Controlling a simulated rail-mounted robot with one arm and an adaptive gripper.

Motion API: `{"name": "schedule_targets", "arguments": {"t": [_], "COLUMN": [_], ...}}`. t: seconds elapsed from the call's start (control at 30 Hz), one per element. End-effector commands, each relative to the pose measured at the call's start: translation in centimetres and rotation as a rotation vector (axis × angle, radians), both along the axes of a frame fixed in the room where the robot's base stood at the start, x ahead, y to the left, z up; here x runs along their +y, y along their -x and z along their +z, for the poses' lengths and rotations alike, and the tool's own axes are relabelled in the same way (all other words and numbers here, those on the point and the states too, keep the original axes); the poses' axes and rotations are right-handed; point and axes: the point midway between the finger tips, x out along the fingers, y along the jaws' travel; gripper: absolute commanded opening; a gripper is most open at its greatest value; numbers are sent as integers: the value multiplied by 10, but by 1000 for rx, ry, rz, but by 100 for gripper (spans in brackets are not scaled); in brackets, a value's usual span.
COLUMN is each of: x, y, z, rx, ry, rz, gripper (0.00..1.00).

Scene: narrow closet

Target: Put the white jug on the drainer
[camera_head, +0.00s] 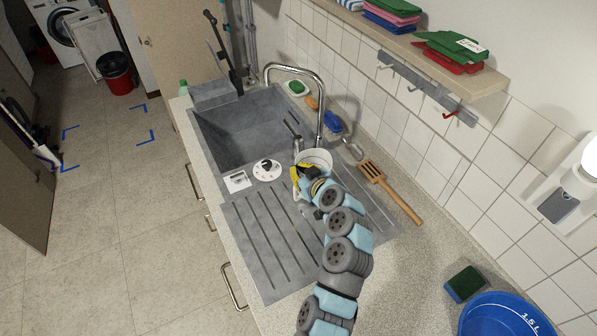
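The white jug (318,157) is by the tap at the upper right corner of the drainer, partly hidden behind my gripper. My gripper (301,174), with yellow and black fingers, is right at the jug's near left side. The fingers overlap the jug, so I cannot tell whether they are open, touching it or shut on it. I also cannot tell whether the jug rests on the sink or is raised. The drainer (265,245) is the grey ridged part of the sink, and its left part is bare. My arm crosses above its right part.
The sink basin (240,135) lies beyond the drainer, with a tall curved tap (318,95). A white square item (237,181) and a round white item (267,169) lie between basin and drainer. A wooden spatula (390,190) lies near the wall. A blue bucket (500,318) stands front right.

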Motion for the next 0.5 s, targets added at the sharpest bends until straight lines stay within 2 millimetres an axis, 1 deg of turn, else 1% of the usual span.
{"name": "schedule_targets", "arguments": {"t": [0.03,0.1,0.3,0.5], "x": [0,0,0,0], "y": [0,0,0,0], "z": [-7,-11,-10,-13], "rx": [3,1,0,-1], "ry": [-1,-1,0,1], "rz": [-1,-2,-1,-1], "gripper": [0,0,0,0]}}
